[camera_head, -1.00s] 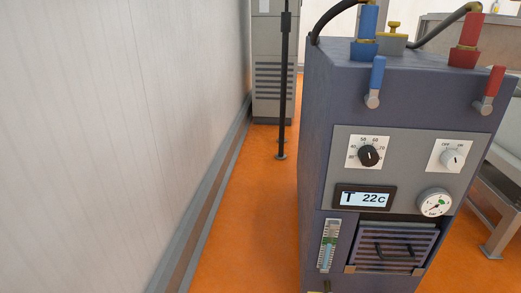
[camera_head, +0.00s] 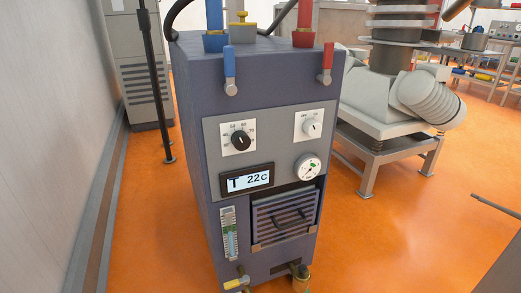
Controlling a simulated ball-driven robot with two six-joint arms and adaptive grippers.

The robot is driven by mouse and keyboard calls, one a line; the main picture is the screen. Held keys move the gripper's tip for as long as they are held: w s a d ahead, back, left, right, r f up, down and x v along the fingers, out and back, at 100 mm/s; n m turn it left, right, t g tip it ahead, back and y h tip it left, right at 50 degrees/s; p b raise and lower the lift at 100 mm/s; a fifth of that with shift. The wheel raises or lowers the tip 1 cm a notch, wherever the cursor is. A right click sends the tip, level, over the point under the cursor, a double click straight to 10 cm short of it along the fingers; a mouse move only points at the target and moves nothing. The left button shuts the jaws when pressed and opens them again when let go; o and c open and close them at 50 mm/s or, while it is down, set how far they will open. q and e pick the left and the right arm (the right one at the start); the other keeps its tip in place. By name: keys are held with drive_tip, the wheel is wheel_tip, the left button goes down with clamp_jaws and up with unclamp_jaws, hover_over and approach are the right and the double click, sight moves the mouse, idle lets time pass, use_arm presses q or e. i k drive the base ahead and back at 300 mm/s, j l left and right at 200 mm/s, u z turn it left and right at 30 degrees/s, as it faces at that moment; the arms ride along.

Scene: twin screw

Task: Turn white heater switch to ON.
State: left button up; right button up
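The white heater switch (camera_head: 312,128) is a small round knob on a white square plate. It sits at the upper right of the heater's grey front panel (camera_head: 275,130), with OFF and ON marks above it. Its exact setting is too small to tell. The dark blue heater cabinet (camera_head: 190,130) stands upright in the middle of the view. Neither of my grippers is in view, and nothing touches or covers the switch.
A black temperature dial (camera_head: 241,140), a display (camera_head: 247,179) reading 22c and a gauge (camera_head: 308,167) share the panel. Blue (camera_head: 229,65) and red (camera_head: 327,62) levers hang above it. A white machine on a stand (camera_head: 385,140) is behind right. Orange floor is open at right.

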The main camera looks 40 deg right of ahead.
sight(313, 128)
drive_tip(key=z, duration=1.45)
